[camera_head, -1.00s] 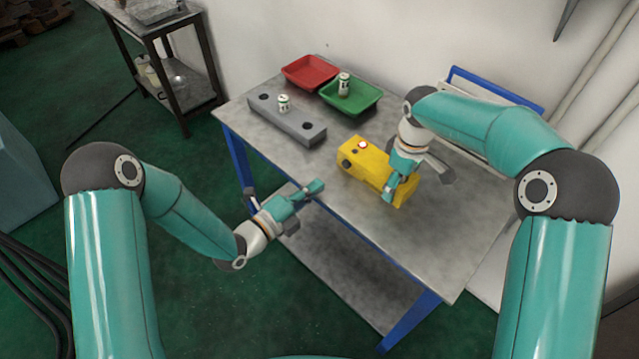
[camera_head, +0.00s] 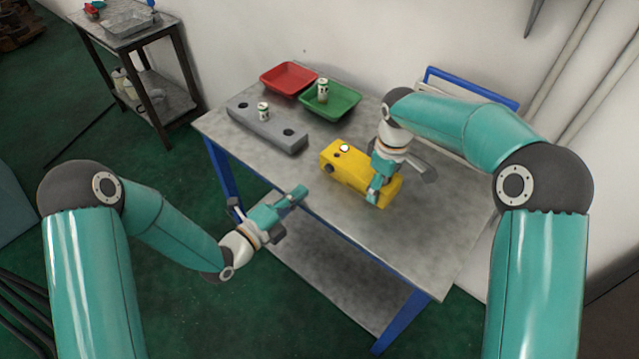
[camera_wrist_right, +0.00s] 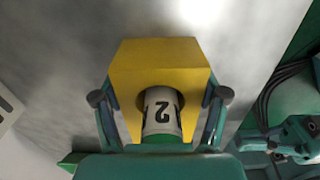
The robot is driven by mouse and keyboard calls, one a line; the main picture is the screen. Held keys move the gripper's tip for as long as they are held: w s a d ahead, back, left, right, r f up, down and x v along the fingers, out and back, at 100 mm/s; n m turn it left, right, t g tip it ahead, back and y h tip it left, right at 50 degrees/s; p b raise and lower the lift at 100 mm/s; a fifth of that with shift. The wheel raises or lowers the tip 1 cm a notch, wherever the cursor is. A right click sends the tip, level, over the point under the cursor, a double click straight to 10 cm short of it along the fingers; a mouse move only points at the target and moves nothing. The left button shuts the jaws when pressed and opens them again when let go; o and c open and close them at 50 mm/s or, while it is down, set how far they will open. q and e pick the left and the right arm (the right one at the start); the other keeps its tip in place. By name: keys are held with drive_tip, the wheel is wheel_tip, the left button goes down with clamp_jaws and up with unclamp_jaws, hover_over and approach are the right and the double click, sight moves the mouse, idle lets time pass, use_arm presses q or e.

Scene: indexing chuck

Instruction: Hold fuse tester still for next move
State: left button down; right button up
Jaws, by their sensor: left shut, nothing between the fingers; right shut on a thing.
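The yellow fuse tester (camera_head: 337,166) lies on the table, with a pale round button (camera_head: 344,148) on top and a dark knob on its left end. My right gripper (camera_head: 374,195) is shut on the tester's near right end. In the right wrist view its fingers (camera_wrist_right: 162,118) flank the yellow body (camera_wrist_right: 160,62). Between them a white cylinder (camera_wrist_right: 161,107) marked "2", with a green band, sits at the round opening; its far end is hidden. My left gripper (camera_head: 300,192) is shut and empty, by the table's front left edge, apart from the tester.
A grey block (camera_head: 272,133) with holes at both ends holds a white-green cylinder (camera_head: 263,111) in the middle. A green tray (camera_head: 345,104) holds another cylinder (camera_head: 322,90); a red tray (camera_head: 288,76) looks empty. The table's near right part (camera_head: 430,250) is clear.

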idle(0.8)
drive_tip(key=o, duration=1.4)
drive_tip(key=shift+r, duration=0.15)
